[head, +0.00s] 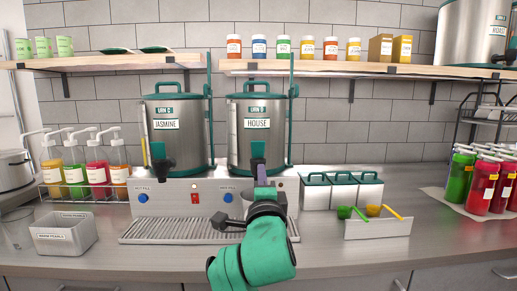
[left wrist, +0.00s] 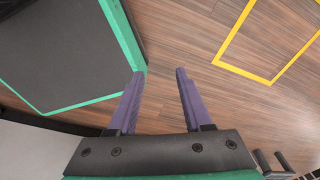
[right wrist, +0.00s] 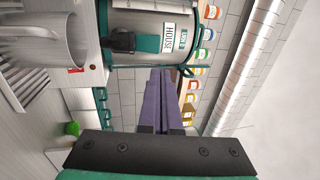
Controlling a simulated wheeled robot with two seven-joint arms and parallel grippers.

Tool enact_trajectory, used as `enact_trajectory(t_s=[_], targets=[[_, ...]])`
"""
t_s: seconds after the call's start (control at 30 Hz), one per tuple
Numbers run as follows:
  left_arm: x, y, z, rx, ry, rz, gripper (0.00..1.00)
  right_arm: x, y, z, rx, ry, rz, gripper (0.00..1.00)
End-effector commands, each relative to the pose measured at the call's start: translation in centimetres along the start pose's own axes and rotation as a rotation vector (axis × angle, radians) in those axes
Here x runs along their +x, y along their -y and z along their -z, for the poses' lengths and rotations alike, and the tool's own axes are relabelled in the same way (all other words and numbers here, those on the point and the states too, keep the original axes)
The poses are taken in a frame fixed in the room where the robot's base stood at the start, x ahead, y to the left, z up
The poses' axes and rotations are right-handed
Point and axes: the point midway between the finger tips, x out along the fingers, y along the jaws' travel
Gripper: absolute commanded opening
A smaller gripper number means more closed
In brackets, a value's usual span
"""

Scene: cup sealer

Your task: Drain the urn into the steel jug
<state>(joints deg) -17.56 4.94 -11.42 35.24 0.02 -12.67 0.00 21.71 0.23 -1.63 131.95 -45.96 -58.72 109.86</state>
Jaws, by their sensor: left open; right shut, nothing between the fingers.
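Two steel urns with teal lids stand on the dispenser base, the JASMINE urn (head: 177,140) on the left and the HOUSE urn (head: 243,132) on the right. The HOUSE urn's tap (right wrist: 122,40) is black with a teal lever. My right gripper (head: 262,168) is shut and empty, its fingertips close to that tap; contact cannot be told. The steel jug (right wrist: 45,32) shows in the right wrist view below the tap side; in the head view my right arm mostly hides it. My left gripper (left wrist: 157,72) is open and empty above the floor.
A slotted drip tray (head: 170,230) fronts the base. Lidded steel canisters (head: 343,190) and a scoop holder (head: 378,228) stand right of it. A steel bin (head: 64,236) and syrup pump bottles (head: 75,172) are left; red and green bottles (head: 482,185) are far right.

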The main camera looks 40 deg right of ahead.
Motion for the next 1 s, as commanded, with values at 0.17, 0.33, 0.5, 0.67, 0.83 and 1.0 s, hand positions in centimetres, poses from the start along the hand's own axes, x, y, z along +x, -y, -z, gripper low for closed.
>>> enact_trajectory(t_s=[0.17,0.33,0.5,0.67,0.83,1.0], targets=[[-0.9,0.2,-1.1,-0.001,0.019,0.003,0.5,1.4,0.2,0.0,-0.008,-0.002,-0.002,0.0],[-2.5,-0.1,1.0,-0.003,-0.013,-0.002,0.5,4.9,0.5,0.0,-0.009,-0.002,-0.002,0.0],[-4.1,-0.5,2.2,-0.004,-0.031,-0.007,0.5,8.7,0.5,0.0,-0.009,-0.002,-0.003,0.0],[-5.7,-0.5,1.8,-0.003,-0.023,-0.008,0.5,12.0,0.5,0.1,-0.01,-0.002,-0.003,0.0],[-6.4,-0.5,1.6,-0.002,-0.018,-0.008,0.5,13.8,0.1,0.0,-0.006,0.0,-0.003,0.0],[-6.4,-0.4,1.4,-0.001,-0.015,-0.007,0.5,14.1,-0.2,0.0,-0.003,0.001,-0.003,0.0]])
